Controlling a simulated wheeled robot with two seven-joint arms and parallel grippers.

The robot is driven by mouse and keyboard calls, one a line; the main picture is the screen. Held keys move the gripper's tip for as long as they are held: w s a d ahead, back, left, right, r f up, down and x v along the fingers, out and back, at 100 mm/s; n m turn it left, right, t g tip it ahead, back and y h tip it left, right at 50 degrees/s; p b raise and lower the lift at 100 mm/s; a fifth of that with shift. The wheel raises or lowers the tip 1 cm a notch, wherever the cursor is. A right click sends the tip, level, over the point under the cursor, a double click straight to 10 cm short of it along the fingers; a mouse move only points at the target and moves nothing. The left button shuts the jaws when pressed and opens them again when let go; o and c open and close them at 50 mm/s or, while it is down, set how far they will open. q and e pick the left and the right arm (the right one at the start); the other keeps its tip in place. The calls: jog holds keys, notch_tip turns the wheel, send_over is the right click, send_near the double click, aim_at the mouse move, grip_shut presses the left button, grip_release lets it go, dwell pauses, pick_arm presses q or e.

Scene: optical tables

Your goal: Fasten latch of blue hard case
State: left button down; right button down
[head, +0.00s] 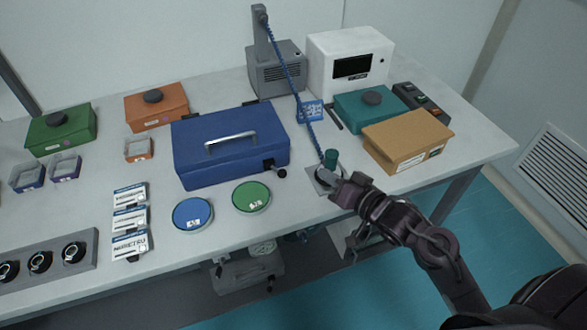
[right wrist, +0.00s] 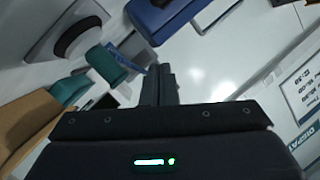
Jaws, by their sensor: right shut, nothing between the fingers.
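The blue hard case (head: 225,165) lies with its lid down in the middle of the table, a grey handle (head: 231,142) on top. Its black latch (head: 269,164) is at the right end of the front face, with a round dark knob (head: 282,173) sticking out; whether it is fastened I cannot tell. My right gripper (head: 335,186) is right of the latch and apart from it, near the table's front edge. Its fingers (right wrist: 159,84) are shut and empty in the right wrist view, where part of the blue case (right wrist: 165,18) shows at the top. My left gripper is out of view.
A green-topped post on a metal plate (head: 322,181) stands close to my right gripper, with a blue coiled cord (head: 302,107) above it. Blue (head: 192,214) and green (head: 251,196) round lids lie before the case. A cardboard box (head: 407,140) is at right.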

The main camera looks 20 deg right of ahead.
aim_at(278, 171)
jog(key=shift+r, duration=0.1)
jog(key=p+x, duration=0.1)
jog(key=x, duration=0.2)
jog(key=f+x, duration=0.1)
jog(key=x, duration=0.3)
jog(key=a+p+x, duration=0.1)
jog(key=x, duration=0.2)
jog(key=shift+a+f+p, duration=0.15)
jog(key=shift+f+p, duration=0.15)
jog(key=shift+f, duration=0.15)
jog(key=shift+s+a+f, duration=0.2)
jog(key=shift+a+f, duration=0.3)
jog(key=shift+f, duration=0.2)
jog(key=shift+a, duration=0.1)
